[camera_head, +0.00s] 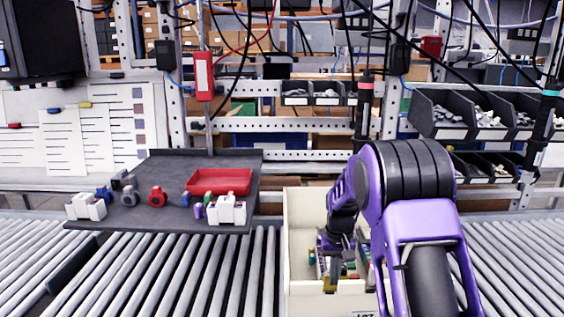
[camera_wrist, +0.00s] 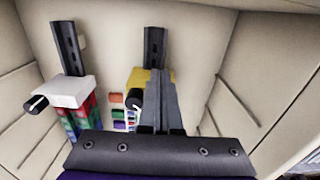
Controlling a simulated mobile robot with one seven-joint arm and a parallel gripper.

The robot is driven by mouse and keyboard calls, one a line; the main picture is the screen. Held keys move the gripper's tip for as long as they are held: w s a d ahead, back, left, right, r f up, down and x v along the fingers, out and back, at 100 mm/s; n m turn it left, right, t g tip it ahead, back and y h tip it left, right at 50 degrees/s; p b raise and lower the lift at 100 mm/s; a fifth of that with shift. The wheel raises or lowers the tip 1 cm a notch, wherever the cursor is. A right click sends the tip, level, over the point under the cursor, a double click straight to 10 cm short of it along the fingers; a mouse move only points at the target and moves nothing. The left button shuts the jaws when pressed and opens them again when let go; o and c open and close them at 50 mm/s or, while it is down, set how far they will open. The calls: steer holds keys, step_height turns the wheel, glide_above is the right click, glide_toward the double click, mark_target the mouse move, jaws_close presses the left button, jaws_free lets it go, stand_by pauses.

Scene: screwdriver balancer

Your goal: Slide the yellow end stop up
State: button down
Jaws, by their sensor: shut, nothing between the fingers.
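The yellow end stop (camera_wrist: 137,77) sits on a dark vertical rail (camera_wrist: 154,44) inside the cream box, in the wrist view. Part of it is hidden behind my gripper.
The cream box (camera_head: 300,230) has high walls close around my gripper. A second rail (camera_wrist: 68,45) with a white block (camera_wrist: 68,91) and red, green and blue blocks stands to the left. A dark tray (camera_head: 170,170) with loose parts and a red bin (camera_head: 220,180) lies outside.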

step_height(320, 180, up, 12)
steer(key=p, duration=0.6)
steer(key=shift+s+f, duration=0.2)
steer(key=shift+s, duration=0.2)
